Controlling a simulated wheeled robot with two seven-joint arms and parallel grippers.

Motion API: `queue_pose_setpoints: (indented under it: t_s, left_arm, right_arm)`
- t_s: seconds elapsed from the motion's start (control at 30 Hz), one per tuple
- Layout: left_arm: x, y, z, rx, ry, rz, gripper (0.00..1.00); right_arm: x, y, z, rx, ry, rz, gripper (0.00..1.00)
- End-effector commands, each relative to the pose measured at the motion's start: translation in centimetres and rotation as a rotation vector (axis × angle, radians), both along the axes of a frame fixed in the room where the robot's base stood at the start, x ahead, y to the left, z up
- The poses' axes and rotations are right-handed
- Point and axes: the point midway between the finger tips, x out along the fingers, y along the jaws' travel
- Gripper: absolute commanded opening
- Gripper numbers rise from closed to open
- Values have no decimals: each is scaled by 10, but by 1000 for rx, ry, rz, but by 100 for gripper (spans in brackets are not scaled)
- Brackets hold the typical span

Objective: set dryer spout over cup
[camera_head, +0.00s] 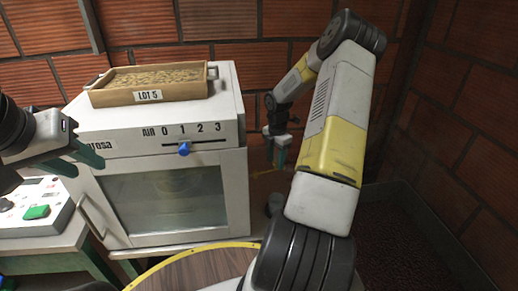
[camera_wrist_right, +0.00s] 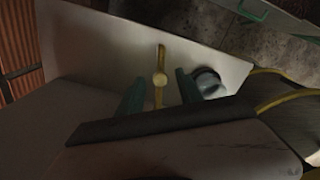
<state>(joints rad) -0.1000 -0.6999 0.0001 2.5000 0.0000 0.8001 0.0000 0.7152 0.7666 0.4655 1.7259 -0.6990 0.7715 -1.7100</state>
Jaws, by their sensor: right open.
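The dryer (camera_head: 215,133) is a white cabinet with a glass door and a blue slider knob (camera_head: 184,149) near the 1 mark. In the right wrist view, a yellow bar with a round pale end (camera_wrist_right: 159,80), perhaps the spout, stands against a white panel. My right gripper (camera_wrist_right: 160,92) is open, its green fingers apart on either side of that bar. It also shows beside the dryer's right side in the head view (camera_head: 279,148). A small grey round object (camera_wrist_right: 208,82), perhaps the cup, is just right of the fingers. My left gripper (camera_head: 78,160) is open and empty at the dryer's front left.
A wooden tray (camera_head: 150,97) labelled LOT 5 lies on the dryer. A panel with a green button (camera_head: 37,212) is at the lower left. A dark bin (camera_head: 410,225) is at the right, by brick walls.

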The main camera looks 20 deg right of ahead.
Motion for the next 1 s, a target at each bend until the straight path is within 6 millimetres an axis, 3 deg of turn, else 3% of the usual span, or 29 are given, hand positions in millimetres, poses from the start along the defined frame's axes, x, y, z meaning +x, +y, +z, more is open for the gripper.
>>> queue_pose_setpoints:
  t_s: [0.13,0.37,1.0]
  left_arm:
    - [0,0,0,0,0,0,36]
    - [0,0,0,0,0,0,36]
    - [0,0,0,0,0,0,36]
  right_arm:
    - [0,0,0,0,0,0,43]
    - [0,0,0,0,0,-1,0]
    - [0,0,0,0,0,-1,0]
